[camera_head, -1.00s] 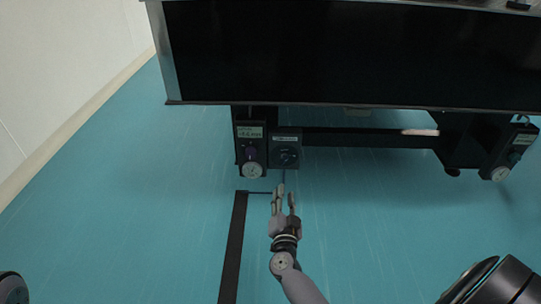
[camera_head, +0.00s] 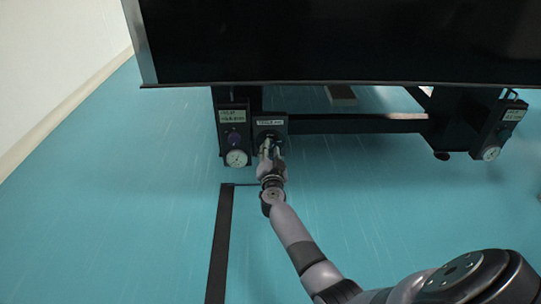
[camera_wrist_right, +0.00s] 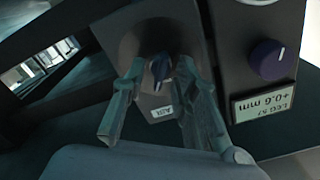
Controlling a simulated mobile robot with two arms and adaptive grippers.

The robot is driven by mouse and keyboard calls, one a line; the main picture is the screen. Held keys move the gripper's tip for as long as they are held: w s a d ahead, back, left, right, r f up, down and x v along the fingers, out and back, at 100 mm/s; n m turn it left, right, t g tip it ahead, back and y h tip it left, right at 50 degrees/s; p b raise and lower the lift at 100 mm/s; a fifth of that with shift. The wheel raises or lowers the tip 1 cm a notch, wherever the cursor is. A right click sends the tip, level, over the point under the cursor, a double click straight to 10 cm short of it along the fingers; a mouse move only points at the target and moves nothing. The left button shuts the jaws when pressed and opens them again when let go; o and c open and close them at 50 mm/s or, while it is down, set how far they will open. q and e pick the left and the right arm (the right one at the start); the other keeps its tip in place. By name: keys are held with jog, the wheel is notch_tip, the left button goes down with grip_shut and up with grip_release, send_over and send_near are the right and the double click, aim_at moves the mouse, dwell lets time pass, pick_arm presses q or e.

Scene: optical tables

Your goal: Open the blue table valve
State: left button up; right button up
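The table valve (camera_wrist_right: 160,66) is a dark blue handle on a dark panel (camera_wrist_right: 188,42) in the right wrist view. A small label below the handle appears to read "AIR". The same panel (camera_head: 279,121) hangs under the table edge in the head view, where my gripper mostly hides the valve. My right gripper (camera_wrist_right: 160,78) is open, with one finger on each side of the handle. Contact with the handle cannot be told. The right gripper also shows in the head view (camera_head: 271,147), reaching up to the panel. My left gripper is not in view.
A neighbouring leg panel (camera_head: 234,118) has a purple knob and a dial gauge, close left of the valve panel. A dark table top (camera_head: 340,45) overhangs above. Another leg unit (camera_head: 499,127) stands at the right. The teal floor (camera_head: 400,200) is open in front.

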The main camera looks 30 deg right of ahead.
jog(key=shift+w+d, duration=0.35)
jog(key=shift+w, duration=0.2)
jog(key=shift+c, duration=0.4)
grip_shut()
